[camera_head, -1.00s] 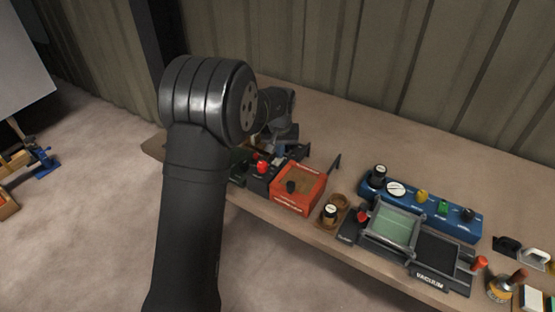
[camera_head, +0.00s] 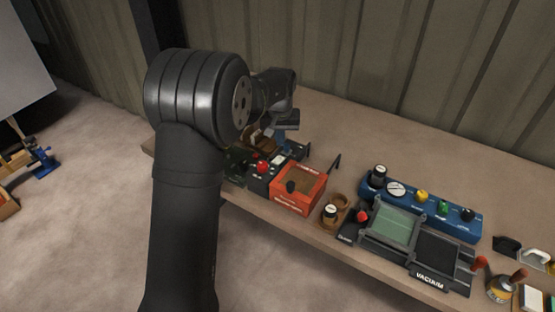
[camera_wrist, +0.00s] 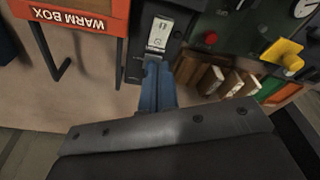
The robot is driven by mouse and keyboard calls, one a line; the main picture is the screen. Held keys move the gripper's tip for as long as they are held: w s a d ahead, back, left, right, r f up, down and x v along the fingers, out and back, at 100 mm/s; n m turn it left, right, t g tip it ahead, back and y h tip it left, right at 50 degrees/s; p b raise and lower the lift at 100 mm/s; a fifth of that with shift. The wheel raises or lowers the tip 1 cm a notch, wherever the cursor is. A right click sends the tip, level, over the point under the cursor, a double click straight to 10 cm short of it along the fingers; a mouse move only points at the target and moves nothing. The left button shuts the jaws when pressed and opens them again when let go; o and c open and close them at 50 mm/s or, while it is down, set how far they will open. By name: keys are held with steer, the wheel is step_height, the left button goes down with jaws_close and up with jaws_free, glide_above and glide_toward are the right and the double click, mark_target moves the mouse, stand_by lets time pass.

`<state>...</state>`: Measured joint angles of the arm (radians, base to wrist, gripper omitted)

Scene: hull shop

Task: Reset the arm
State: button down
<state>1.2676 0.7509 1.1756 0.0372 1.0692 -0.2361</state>
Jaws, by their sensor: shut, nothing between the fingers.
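My gripper (camera_wrist: 153,70) shows in the wrist view with its blue fingers together and nothing between them. The fingers are in front of a black unit (camera_wrist: 134,52) with a pale label; I cannot tell the height above it. In the head view, my dark arm rises at the left and bends over toward the bench (camera_head: 330,117). The hand end is over the bench's left part, and the fingertips are mostly hidden there.
An orange warm box (camera_head: 299,189) sits beside the black unit. Right of it stand a wooden holder (camera_head: 342,204), a vacuum fixture (camera_head: 437,282) and a blue panel (camera_head: 430,228) with knobs. In the wrist view, several wooden-looking blocks (camera_wrist: 211,80) lie right of my fingers.

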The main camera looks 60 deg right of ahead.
steer(key=shift+r, duration=0.8)
steer(key=shift+f, duration=0.1)
step_height(320, 180, down, 7)
steer(key=shift+r, duration=0.1)
steer(key=shift+r, duration=4.25)
step_height(320, 180, up, 17)
steer(key=n+g+y, duration=0.1)
steer(key=n+y, duration=0.1)
steer(key=n, duration=0.6)
glide_above(280, 157)
steer(key=a, duration=1)
steer(key=shift+s+d, duration=0.15)
steer(key=shift+f, duration=0.15)
